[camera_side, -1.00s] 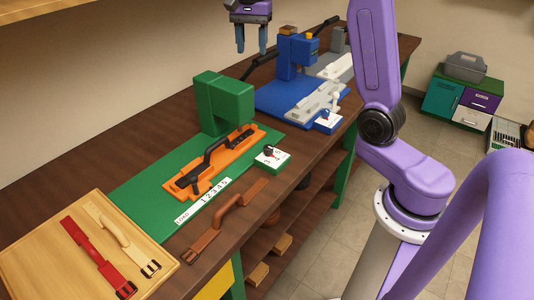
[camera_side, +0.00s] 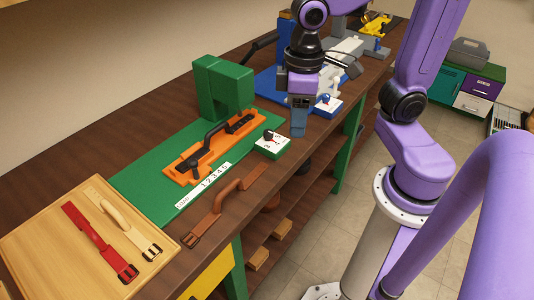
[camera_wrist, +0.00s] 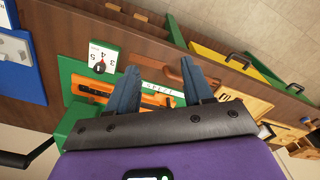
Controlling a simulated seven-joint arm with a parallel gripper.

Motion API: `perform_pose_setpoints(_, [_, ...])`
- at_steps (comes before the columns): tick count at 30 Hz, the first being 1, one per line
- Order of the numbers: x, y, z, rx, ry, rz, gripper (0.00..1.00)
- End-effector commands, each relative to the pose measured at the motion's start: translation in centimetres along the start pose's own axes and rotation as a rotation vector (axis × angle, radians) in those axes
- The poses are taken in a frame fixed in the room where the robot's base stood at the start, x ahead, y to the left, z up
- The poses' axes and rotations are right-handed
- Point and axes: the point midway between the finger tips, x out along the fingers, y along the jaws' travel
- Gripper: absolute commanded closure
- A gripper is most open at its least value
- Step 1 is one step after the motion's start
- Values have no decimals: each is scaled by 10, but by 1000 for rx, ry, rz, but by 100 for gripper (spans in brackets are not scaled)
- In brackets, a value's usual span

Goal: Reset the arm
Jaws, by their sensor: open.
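My gripper (camera_side: 299,120) hangs above the bench's front edge, to the right of the white dial block (camera_side: 271,144) in the side view. In the wrist view my gripper (camera_wrist: 155,80) shows two blue fingers spread apart with nothing between them. The green fixture (camera_side: 222,88) stands on a green board with an orange clamp bed (camera_side: 216,146) and its black lever. The dial block also shows in the wrist view (camera_wrist: 102,58).
A brown strap with handle (camera_side: 226,208) lies along the bench front. A wooden board (camera_side: 40,240) at the left holds a red strap (camera_side: 98,240) and a cream strap (camera_side: 124,222). A blue fixture (camera_side: 272,82) stands farther back. Drawer cabinets (camera_side: 478,90) stand across the floor.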

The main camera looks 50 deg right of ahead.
Motion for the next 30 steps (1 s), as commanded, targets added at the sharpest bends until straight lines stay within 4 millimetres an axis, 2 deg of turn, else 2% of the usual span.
perform_pose_setpoints(1, [5, -7, 15, -86, 0, -1, 49])
perform_pose_setpoints(6, [20, -23, 56, -345, 3, -5, 49])
perform_pose_setpoints(12, [30, -30, 82, -512, 5, -8, 49])
perform_pose_setpoints(30, [32, -30, 85, -537, 5, -9, 49])
